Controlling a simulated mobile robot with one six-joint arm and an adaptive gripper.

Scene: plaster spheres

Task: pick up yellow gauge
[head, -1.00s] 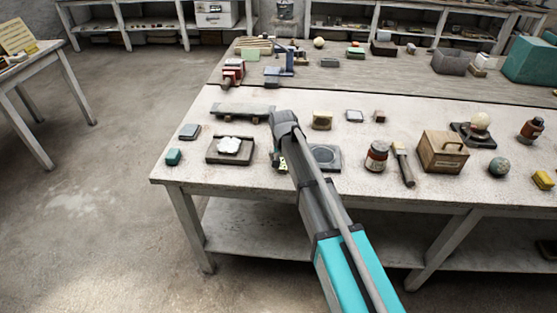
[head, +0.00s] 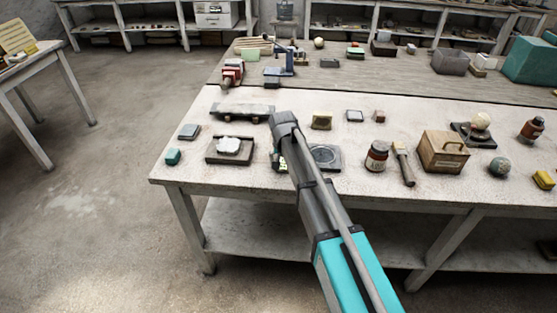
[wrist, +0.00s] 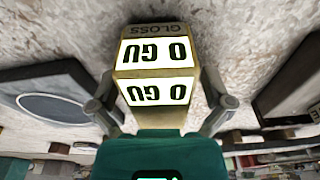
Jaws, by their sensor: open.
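The yellow gauge (wrist: 157,71), a dull yellow block with two lit "0 GU" faces and a "GLOSS" label, stands on the pale tabletop in the wrist view. My gripper (wrist: 158,98) is open, with one finger on each side of the gauge. I cannot tell whether either finger touches it. In the head view my arm hides most of the gauge; a small yellow-green bit (head: 282,166) shows beside the wrist.
A grey plate with a circle (head: 325,157) lies right of the gauge, and a dark tray (head: 213,159) with a white lump lies left. A yellow block with a dark face (head: 321,121) stands behind. The table's front edge is clear.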

